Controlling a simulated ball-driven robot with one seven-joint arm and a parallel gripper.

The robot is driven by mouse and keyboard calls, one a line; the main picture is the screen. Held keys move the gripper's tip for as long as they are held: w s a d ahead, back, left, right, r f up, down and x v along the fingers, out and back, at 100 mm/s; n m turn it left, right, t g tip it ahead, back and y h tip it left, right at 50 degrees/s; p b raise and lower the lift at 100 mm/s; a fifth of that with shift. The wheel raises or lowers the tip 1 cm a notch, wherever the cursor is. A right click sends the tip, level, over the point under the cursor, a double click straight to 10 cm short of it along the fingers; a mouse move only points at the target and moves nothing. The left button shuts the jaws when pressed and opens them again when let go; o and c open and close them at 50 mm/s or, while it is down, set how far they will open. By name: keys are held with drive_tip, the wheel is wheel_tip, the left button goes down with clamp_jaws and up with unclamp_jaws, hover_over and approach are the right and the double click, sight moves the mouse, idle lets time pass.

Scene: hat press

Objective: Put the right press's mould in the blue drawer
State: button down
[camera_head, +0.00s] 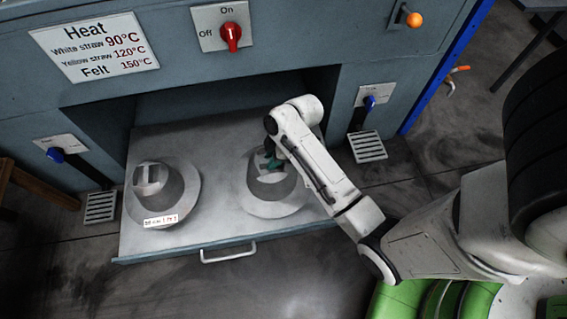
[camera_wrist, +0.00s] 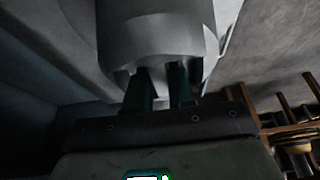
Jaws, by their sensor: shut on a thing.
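A grey hat mould (camera_head: 282,205) with a round crown and wide brim is at the right of the pulled-out metal plate (camera_head: 215,228). My gripper (camera_head: 270,160) is at its top, with dark green fingers shut on its raised grip. In the wrist view my fingers (camera_wrist: 161,84) meet the grey mould (camera_wrist: 158,35), which fills the upper middle. I cannot tell whether the mould rests on the plate or is just lifted. My arm hides part of its right side. No plainly blue drawer shows; the plate has a blue-grey front edge (camera_head: 180,258).
A second grey mould (camera_head: 180,190) with a white label stands at the plate's left. A pale handle (camera_head: 228,254) is on the plate's front. The cabinet (camera_head: 290,45) rises behind, with a heat sign (camera_head: 95,47) and red switch (camera_head: 231,36). Dark floor lies in front.

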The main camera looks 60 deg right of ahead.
drive_tip(key=shift+w+d+f+b, duration=0.25)
drive_tip(key=shift+w+f+b, duration=0.4)
drive_tip(key=shift+w+f, duration=0.6)
drive_tip(key=shift+w+f+b, duration=0.15)
drive_tip(key=shift+f+b, duration=0.3)
drive_tip(key=shift+f, duration=0.5)
drive_tip(key=shift+w+f+b, duration=0.15)
drive_tip(key=shift+f+b, duration=0.25)
drive_tip(key=shift+f, duration=0.6)
drive_tip(key=c, duration=1)
unclamp_jaws()
drive_tip(key=shift+s+f, duration=0.1)
drive_tip(key=shift+s, duration=0.05)
drive_tip(key=shift+o, duration=0.2)
drive_tip(key=p+v, duration=0.5)
drive_tip(key=v, duration=0.7)
drive_tip(key=shift+s+a, duration=0.15)
drive_tip(key=shift+s, duration=0.1)
drive_tip(key=s+a+r+m+g+h, duration=0.2)
drive_tip(key=s+a+m, duration=0.6)
drive_tip(key=s+a, duration=0.4)
drive_tip(key=shift+s+a+r+h, duration=0.25)
drive_tip(key=shift+a+r+h, duration=0.25)
drive_tip(key=shift+r, duration=0.4)
